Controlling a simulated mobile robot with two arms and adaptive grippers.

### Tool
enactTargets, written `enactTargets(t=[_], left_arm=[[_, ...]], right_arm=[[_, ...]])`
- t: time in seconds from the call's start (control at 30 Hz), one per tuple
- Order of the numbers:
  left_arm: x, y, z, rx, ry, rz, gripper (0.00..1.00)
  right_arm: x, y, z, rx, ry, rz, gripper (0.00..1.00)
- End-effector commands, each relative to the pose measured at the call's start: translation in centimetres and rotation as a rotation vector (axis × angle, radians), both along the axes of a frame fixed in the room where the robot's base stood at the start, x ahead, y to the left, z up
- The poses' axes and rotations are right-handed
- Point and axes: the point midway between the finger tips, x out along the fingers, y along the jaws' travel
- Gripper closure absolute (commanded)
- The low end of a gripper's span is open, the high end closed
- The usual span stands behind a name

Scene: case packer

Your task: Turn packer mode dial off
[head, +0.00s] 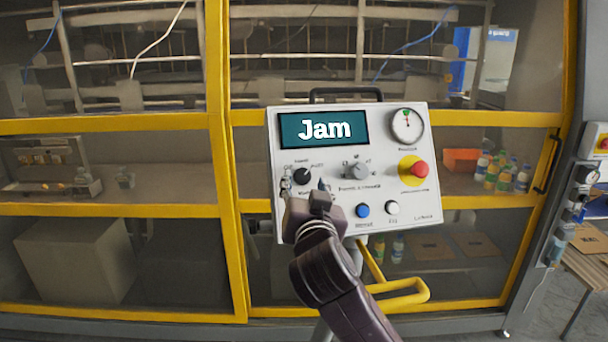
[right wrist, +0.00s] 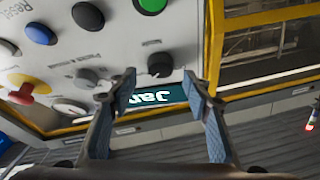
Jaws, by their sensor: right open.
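The white control panel (head: 390,190) faces me, its screen (head: 325,130) reading "Jam". A black dial (head: 302,176) with small labels around it sits at the panel's left, below the screen. A grey dial (head: 357,170) sits to its right. The labels are too small to tell surely which is the mode dial. My right gripper (head: 305,188) is open just in front of the black dial, its fingertips at either side. In the right wrist view the black dial (right wrist: 160,66) shows beyond the gap between the open fingers (right wrist: 159,86). Contact cannot be told. My left gripper is out of view.
A red emergency knob (head: 420,169) on yellow, a blue button (head: 363,210), a white button (head: 392,208) and a gauge (head: 407,126) share the panel. A green button (right wrist: 150,4) shows near the black dial. Yellow-framed glass doors (head: 228,160) stand behind.

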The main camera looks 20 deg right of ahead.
Motion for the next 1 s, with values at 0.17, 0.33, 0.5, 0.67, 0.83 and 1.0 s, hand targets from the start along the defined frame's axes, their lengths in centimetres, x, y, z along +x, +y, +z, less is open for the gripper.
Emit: enactTargets(t=[0.17,0.33,0.5,0.67,0.83,1.0], left_arm=[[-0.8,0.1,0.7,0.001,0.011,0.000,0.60],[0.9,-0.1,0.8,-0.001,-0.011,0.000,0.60],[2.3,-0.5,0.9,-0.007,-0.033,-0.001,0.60],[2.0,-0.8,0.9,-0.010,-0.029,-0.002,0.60],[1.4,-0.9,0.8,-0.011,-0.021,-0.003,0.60],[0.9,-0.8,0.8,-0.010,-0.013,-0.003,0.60]], right_arm=[[1.7,-0.4,0.1,-0.002,0.001,0.000,0.55],[2.1,-0.4,-0.1,0.000,0.001,0.001,0.55],[2.1,-0.4,-0.1,0.000,0.001,0.001,0.56],[2.1,-0.4,-0.1,0.000,0.001,0.001,0.74],[2.1,-0.4,-0.1,0.000,0.001,0.001,0.92],[2.1,-0.4,-0.1,-0.004,0.002,0.003,0.97]])
